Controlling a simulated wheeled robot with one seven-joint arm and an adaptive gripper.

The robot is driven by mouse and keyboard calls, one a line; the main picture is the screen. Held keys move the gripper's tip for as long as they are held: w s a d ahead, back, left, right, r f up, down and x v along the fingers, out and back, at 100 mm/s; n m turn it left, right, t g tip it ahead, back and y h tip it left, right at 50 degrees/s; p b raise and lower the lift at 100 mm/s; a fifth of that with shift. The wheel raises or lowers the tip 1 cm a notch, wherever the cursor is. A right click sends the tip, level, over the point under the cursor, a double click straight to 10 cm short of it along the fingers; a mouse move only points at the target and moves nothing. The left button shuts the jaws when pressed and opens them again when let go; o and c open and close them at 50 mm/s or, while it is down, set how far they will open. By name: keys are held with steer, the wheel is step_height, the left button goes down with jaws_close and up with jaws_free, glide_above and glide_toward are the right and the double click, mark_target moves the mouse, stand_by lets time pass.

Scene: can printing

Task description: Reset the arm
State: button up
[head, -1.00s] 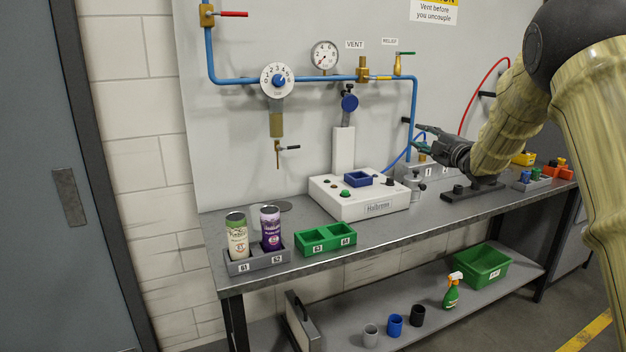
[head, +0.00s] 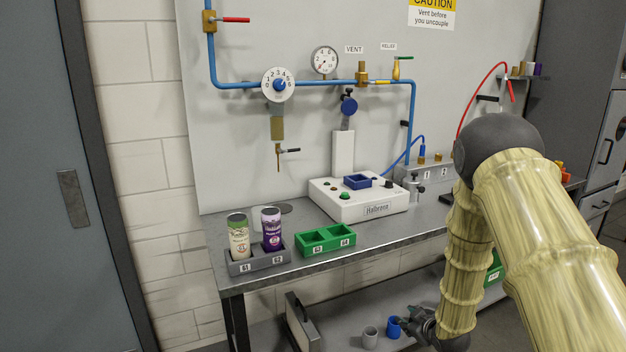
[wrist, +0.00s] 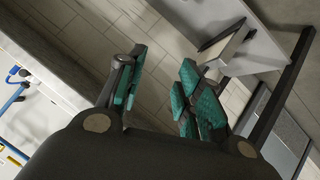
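My arm is folded downward at the right of the head view. My gripper (head: 412,322) hangs low in front of the bench, over the lower shelf beside the blue cup in that picture. In the wrist view my gripper (wrist: 155,95) shows its two teal-padded fingers spread apart, with nothing between them. Behind the fingers are floor tiles and the bench's underside. The gripper's fingertips are small and partly dark in the head view.
The bench (head: 390,237) carries a white Halbrenn machine (head: 345,204), a green holder (head: 326,250) and a grey holder (head: 243,266) with two cans. A grey cup (head: 370,337) and a blue cup (head: 394,327) stand on the lower shelf. A cabinet (head: 590,90) is at right.

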steer(key=s+a+f+m+g, duration=0.1)
steer(key=s+f+m+g, duration=0.1)
steer(key=s+f, duration=0.45)
steer(key=s+a+f+m+g+h, duration=0.15)
steer(key=s+f, duration=0.25)
steer(key=s, duration=0.6)
steer(key=s+a+f+m+g, duration=0.1)
steer(key=s+f+g, duration=0.1)
steer(key=s+f, duration=0.55)
steer(key=s+a+m+g, duration=0.1)
steer(key=s+m+g, duration=0.1)
steer(key=s, duration=1.2)
steer(key=s+a+f+m+g, duration=0.1)
steer(key=s+m+g, duration=0.1)
steer(key=s, duration=1.2)
steer(key=shift+a+f+g, duration=0.25)
steer(key=shift+a+g, duration=0.1)
steer(key=shift+g, duration=0.4)
